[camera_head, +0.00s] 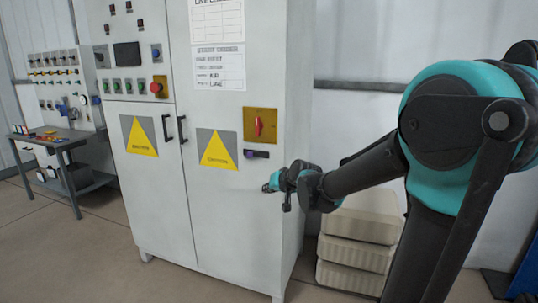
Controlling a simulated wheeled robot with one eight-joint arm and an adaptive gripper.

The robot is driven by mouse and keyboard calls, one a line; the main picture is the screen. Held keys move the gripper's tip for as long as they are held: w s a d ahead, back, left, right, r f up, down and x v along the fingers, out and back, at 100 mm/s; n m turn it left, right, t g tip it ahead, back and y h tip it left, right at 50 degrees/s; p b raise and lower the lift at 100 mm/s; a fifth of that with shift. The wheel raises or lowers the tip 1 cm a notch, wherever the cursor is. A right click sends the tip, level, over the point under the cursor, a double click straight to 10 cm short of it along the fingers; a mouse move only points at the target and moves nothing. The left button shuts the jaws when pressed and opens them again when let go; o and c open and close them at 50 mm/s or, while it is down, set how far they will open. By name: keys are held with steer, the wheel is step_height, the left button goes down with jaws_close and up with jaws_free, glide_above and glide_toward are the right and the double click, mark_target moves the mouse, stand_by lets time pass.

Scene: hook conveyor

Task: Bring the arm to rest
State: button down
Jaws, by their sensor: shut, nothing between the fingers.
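My arm reaches in from the right in the head view, teal and dark grey. It stretches left, in front of the side of a tall white cabinet (244,230). My gripper (267,188) is at the far end of the arm, small in the picture, in front of the cabinet's right door. It is shut and empty. It shows below and right of a yellow warning triangle on that door, and below a red rotary switch (259,126). I cannot tell the distance between the gripper and the door.
Cream stacked crates (358,238) stand on the floor behind my arm. A workbench (62,150) with small items is at the left, under a wall panel (60,78). A red button (156,88) and black handles (182,129) are on the cabinet. Floor at the lower left is clear.

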steer(key=s+d+f+g+h, duration=0.1)
steer(key=s+d+f+h, duration=0.1)
steer(key=s+d+f, duration=0.3)
steer(key=s+d+f+g+h, duration=0.2)
steer(key=s+d+f, duration=0.4)
steer(key=s, duration=0.7)
steer(key=s+d+f+g+h, duration=0.1)
steer(key=s+d+f+g, duration=0.1)
steer(key=s+d+f, duration=0.4)
steer(key=s+d, duration=0.2)
steer(key=s, duration=0.1)
steer(key=shift+d+h, duration=0.4)
